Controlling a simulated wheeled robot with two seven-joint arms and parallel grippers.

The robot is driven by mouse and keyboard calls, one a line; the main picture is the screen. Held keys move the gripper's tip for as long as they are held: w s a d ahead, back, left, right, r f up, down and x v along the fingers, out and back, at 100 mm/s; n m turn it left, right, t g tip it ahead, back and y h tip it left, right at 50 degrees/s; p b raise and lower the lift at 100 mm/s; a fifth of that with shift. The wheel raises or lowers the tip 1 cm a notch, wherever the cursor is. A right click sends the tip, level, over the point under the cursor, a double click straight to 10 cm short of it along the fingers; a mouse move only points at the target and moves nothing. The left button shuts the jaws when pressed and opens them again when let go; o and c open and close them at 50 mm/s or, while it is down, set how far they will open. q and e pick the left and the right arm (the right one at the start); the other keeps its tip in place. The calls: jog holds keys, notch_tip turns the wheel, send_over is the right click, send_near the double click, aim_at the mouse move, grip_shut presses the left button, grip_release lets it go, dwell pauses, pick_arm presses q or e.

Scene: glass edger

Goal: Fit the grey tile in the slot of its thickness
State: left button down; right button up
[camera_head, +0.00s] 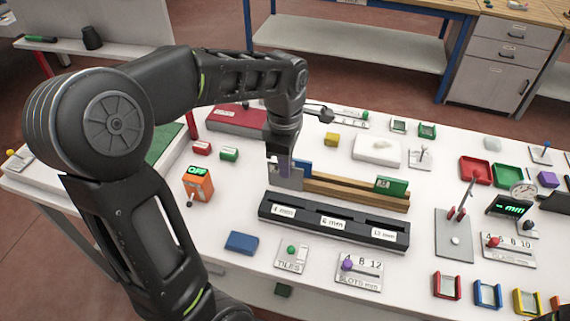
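My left gripper (284,164) points down near the left end of the wooden rack (345,195). It appears shut on the upper part of a grey tile (288,180), which stands upright there; I cannot tell whether its lower edge touches the rack. A blue tile (304,168) is just behind it, and a green tile (391,186) stands at the rack's right end. The black slot block (365,232) lies in front of the rack, with labels reading 4 mm, 6 mm and 12 mm from left to right. My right gripper does not show clearly.
In front lie a blue block (241,243), a TILES panel (291,255) and a SLOTS panel (358,273). An orange box (198,184) reading OFF stands left. A "-- mm" display (508,208) and red and green trays (508,176) are at right.

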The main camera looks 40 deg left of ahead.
pick_arm(q)
jog(key=shift+f+b, duration=3.7)
jog(key=shift+f, duration=1)
jog(key=shift+f+b, duration=0.3)
jog(key=shift+f, duration=0.05)
jog(key=c, duration=1.6)
grip_release()
notch_tip(320, 180, up, 8)
jog(key=shift+f, duration=0.1)
jog(key=shift+s, duration=0.1)
